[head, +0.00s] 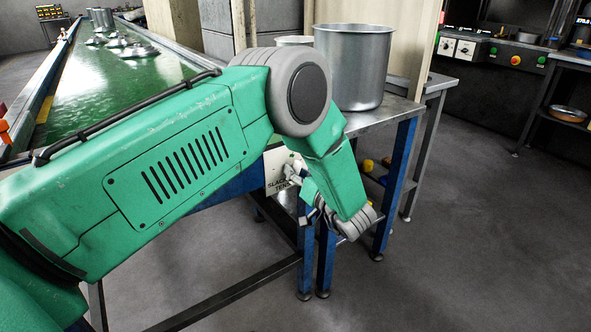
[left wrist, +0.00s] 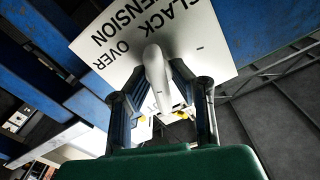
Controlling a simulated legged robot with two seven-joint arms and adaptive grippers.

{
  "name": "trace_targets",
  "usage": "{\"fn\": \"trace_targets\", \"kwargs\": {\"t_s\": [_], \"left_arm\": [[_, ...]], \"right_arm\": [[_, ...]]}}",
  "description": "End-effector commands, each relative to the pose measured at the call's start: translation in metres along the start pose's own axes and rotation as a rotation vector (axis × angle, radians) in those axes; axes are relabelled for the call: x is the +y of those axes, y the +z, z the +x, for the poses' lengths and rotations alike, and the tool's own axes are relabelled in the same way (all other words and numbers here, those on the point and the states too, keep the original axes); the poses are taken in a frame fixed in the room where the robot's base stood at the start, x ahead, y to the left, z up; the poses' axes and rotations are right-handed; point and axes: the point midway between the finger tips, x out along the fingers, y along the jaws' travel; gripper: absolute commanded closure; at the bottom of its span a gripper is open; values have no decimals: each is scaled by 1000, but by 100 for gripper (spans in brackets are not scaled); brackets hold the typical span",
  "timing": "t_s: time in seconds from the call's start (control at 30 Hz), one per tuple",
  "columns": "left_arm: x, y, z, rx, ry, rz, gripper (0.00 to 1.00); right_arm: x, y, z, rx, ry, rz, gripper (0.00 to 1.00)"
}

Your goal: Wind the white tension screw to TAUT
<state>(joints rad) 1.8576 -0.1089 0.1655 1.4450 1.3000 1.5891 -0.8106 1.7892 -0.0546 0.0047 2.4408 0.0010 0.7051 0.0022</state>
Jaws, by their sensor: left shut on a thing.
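The white tension screw (left wrist: 156,72) stands out from a white plate (left wrist: 200,42) with black lettering. SLACK, TENSION and OVER can be read on the plate in the left wrist view; TAUT does not show. My left gripper (left wrist: 160,82) has a finger on each side of the screw and is shut on it. In the head view the plate (head: 275,180) hangs at the conveyor's end, partly hidden by my green arm. My left gripper (head: 303,187) is small there, at the plate's right edge. My right gripper is not in view.
A green conveyor belt (head: 110,90) with metal pieces runs to the back left. A large metal pot (head: 352,70) stands on a steel table (head: 392,108) with blue legs, just behind my arm. Grey floor (head: 470,230) is clear on the right.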

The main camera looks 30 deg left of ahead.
Motion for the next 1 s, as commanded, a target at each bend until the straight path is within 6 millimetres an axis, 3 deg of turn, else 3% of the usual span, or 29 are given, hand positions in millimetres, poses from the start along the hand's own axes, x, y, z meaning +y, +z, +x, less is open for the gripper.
{"fn": "trace_targets", "kwargs": {"t_s": [0.37,0.4,0.43,0.77,0.87,1.0], "left_arm": [[2,-5,2,9,3,-4,100],[2,-6,2,9,3,-5,75],[2,-6,2,9,3,-5,67],[0,-3,-2,4,2,-1,67],[1,-2,-10,3,3,-1,67],[2,-2,-36,4,5,1,67]], "right_arm": [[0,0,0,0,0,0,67],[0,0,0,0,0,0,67],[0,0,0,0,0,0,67],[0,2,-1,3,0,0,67],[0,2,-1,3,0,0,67],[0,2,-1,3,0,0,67]]}}
